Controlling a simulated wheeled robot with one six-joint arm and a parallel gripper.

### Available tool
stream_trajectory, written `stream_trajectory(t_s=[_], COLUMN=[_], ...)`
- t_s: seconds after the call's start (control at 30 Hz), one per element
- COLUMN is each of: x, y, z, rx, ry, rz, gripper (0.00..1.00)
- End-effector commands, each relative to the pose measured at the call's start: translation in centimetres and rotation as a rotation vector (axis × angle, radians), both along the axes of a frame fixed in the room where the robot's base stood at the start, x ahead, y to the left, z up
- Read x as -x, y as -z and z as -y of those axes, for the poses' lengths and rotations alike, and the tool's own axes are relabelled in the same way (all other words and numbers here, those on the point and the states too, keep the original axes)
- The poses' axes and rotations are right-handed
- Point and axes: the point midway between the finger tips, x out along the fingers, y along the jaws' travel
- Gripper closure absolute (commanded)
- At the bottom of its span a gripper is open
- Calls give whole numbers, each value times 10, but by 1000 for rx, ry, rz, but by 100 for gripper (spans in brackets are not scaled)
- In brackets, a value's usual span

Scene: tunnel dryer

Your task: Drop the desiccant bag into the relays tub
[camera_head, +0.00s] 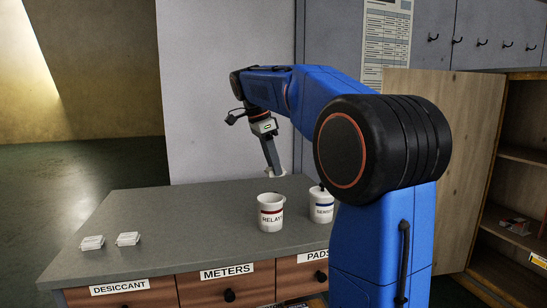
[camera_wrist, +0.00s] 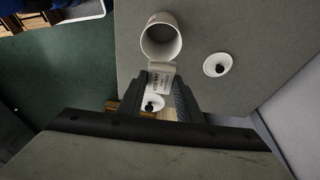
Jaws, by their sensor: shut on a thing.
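In the head view, my gripper (camera_head: 272,165) points down above the counter, behind and above the relays tub (camera_head: 271,213), a white tub with a red band. A small white shape at its tip is too small to make out. In the wrist view, my gripper (camera_wrist: 161,92) is shut on a white desiccant bag (camera_wrist: 161,80) with printed text. Beyond the bag is an open white tub (camera_wrist: 161,38), its label not readable. The bag's height above the counter is hard to tell.
The sensors tub (camera_head: 321,206), blue-banded with a dark knob on top, stands right of the relays tub, partly hidden by my arm. Two white packets (camera_head: 128,239) lie on the counter's left. A white disc with a black knob (camera_wrist: 217,64) lies near the open tub.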

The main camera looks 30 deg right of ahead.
Motion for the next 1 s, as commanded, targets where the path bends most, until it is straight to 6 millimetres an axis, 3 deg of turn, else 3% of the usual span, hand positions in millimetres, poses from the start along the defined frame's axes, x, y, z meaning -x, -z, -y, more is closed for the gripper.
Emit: stream_trajectory(t_s=[0.23, 0.63, 0.67, 0.73, 1.0], x=[0, 0, 0, 0, 0], y=[20, 25, 25, 25, 25], z=[0, 0, 0, 0, 0], rx=[0, 0, 0, 0, 0], ry=[0, 1, 1, 1, 1], rz=[0, 1, 1, 1, 1], gripper=[90, 90, 66, 49, 46])
